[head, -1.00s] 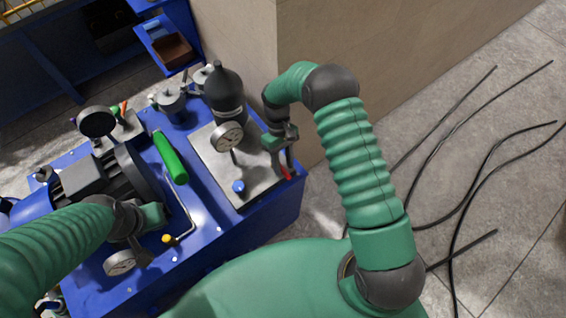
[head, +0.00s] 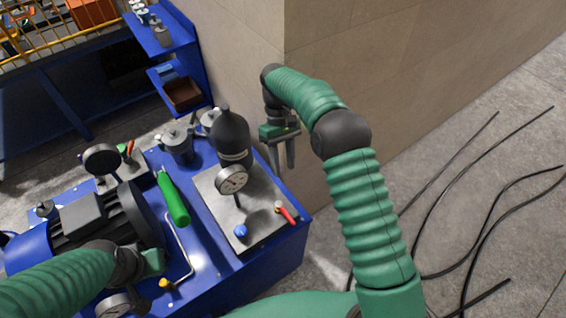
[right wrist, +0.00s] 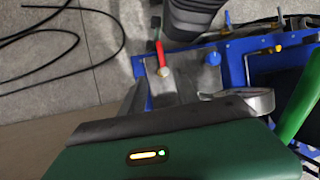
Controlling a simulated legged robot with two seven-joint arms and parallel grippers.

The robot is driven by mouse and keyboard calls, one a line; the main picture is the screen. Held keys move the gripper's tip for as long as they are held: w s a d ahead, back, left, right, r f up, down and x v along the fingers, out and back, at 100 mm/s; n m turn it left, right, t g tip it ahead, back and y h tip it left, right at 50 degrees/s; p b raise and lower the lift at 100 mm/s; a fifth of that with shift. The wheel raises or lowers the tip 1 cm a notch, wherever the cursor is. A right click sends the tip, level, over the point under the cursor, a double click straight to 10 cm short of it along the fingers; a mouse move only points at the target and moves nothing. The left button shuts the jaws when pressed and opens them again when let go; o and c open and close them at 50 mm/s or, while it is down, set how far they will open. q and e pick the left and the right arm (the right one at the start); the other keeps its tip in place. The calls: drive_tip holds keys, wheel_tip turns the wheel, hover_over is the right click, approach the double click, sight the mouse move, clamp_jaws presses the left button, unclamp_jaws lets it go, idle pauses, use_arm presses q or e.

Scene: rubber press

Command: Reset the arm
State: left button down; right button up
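My right gripper (head: 282,166) hangs with its fingers apart and empty, above and behind the blue machine (head: 265,262) near the wall corner. Its spread fingers also show in the right wrist view (right wrist: 190,103). A small red-handled lever (head: 286,213) sits on the machine's metal plate (head: 250,205), apart from the gripper; it also shows in the right wrist view (right wrist: 161,55). My left gripper (head: 152,262) is low over the machine, beside the motor; its fingers are hidden.
A beige wall (head: 400,70) rises behind. Black cables (head: 470,200) lie on the floor at right.

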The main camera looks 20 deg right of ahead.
idle(0.4)
drive_tip(key=s+m+t, duration=0.3)
drive_tip(key=s+t, duration=0.4)
drive_tip(key=s, duration=1.1)
drive_tip(key=shift+s+d+r+m+t+h, duration=0.25)
drive_tip(key=shift+d+m+t+h, duration=0.05)
drive_tip(key=shift+d+h, duration=0.15)
idle(0.6)
